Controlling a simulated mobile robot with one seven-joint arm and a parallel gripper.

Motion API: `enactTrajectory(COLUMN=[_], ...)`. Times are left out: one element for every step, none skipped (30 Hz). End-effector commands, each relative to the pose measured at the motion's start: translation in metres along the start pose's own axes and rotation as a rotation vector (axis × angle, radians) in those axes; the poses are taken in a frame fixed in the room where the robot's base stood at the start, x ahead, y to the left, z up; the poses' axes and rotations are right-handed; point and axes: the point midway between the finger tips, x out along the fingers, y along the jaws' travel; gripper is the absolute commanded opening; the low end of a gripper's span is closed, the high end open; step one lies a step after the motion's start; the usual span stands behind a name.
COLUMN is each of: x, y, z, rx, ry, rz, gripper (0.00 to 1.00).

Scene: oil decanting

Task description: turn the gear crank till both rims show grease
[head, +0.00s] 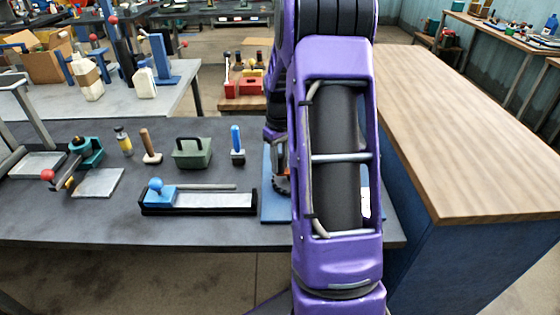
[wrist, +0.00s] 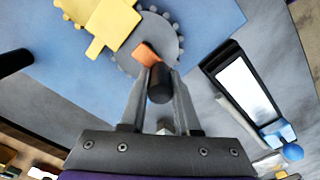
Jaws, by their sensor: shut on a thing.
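In the wrist view, my gripper (wrist: 159,82) is shut on the dark crank handle (wrist: 160,92), which stands between its two fingers. An orange crank arm (wrist: 146,55) runs from the handle onto a grey toothed gear (wrist: 165,38). I cannot make out grease on the visible rim. The gear stands on a blue base plate (wrist: 215,20). In the head view, my purple arm hides the gripper and most of the gear unit; a bit of gear (head: 281,180) and base plate (head: 270,207) show.
Left of the base plate lies a long black tray (head: 215,210) with a blue knobbed block (head: 160,191). Behind it stand a green case (head: 193,153) and a blue-handled tool (head: 237,145). A wood-topped cabinet (head: 460,150) on the right has a clear top.

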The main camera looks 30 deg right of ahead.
Motion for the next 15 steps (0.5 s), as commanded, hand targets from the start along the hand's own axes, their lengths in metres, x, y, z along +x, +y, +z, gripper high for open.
enactTrajectory(x=[0.0008,0.0008,0.0008,0.0009,0.0009,0.0009,0.0009,0.0009,0.0009,0.001,0.001,0.001,0.001,0.001,0.0009], y=[-0.0005,-0.0005,-0.0005,-0.0005,-0.0006,-0.0005,-0.0005,-0.0005,-0.0005,-0.0005,-0.0006,-0.0005,-0.0005,-0.0005,-0.0005], z=[0.001,0.001,0.0011,0.0011,0.0011,0.0011,0.0011,0.0011,0.0011,0.0012,0.0012,0.0012,0.0012,0.0012,0.0011], rx=[-0.004,-0.005,-0.006,-0.007,-0.007,-0.007,-0.007,-0.007,-0.006,-0.006,-0.006,-0.006,-0.006,-0.006,-0.006], ry=[-0.003,-0.003,-0.003,-0.003,-0.003,-0.003,-0.003,-0.003,-0.003,-0.003,-0.003,-0.004,-0.004,-0.004,-0.003], rz=[-0.001,-0.001,-0.001,-0.001,-0.001,-0.001,-0.001,-0.001,-0.001,-0.001,-0.001,-0.001,-0.001,-0.001,-0.001], gripper=[0.0,0.0,0.0,0.0,0.0,0.0,0.0,0.0,0.0,0.0,0.0,0.0,0.36,0.41,0.48])
